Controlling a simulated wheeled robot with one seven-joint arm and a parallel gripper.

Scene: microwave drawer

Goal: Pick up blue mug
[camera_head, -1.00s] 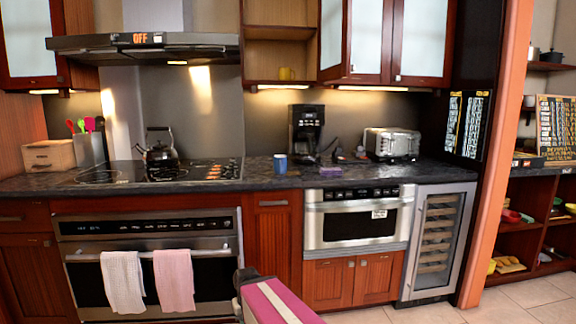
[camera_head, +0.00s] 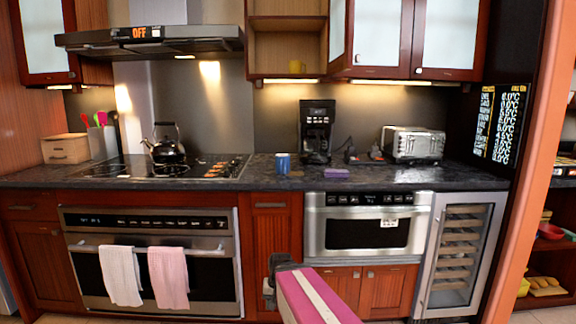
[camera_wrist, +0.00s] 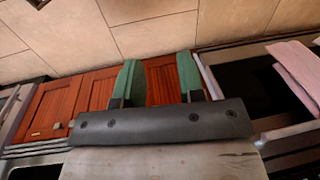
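The blue mug (camera_head: 283,163) stands upright on the dark countertop, between the cooktop and the coffee maker. It does not show in the wrist view. My gripper (camera_wrist: 158,62) shows in the wrist view with its two green fingers apart and nothing between them. It is turned toward the lower cabinet fronts and tiled floor, away from the mug. In the head view I cannot make out the fingers; my pink arm link shows at the bottom centre, below the counter.
A black coffee maker (camera_head: 316,132) stands right of the mug, with a purple item (camera_head: 336,174) in front and a toaster (camera_head: 413,144) further right. A kettle (camera_head: 165,146) sits on the cooktop (camera_head: 120,170). Towels (camera_head: 168,277) hang on the oven.

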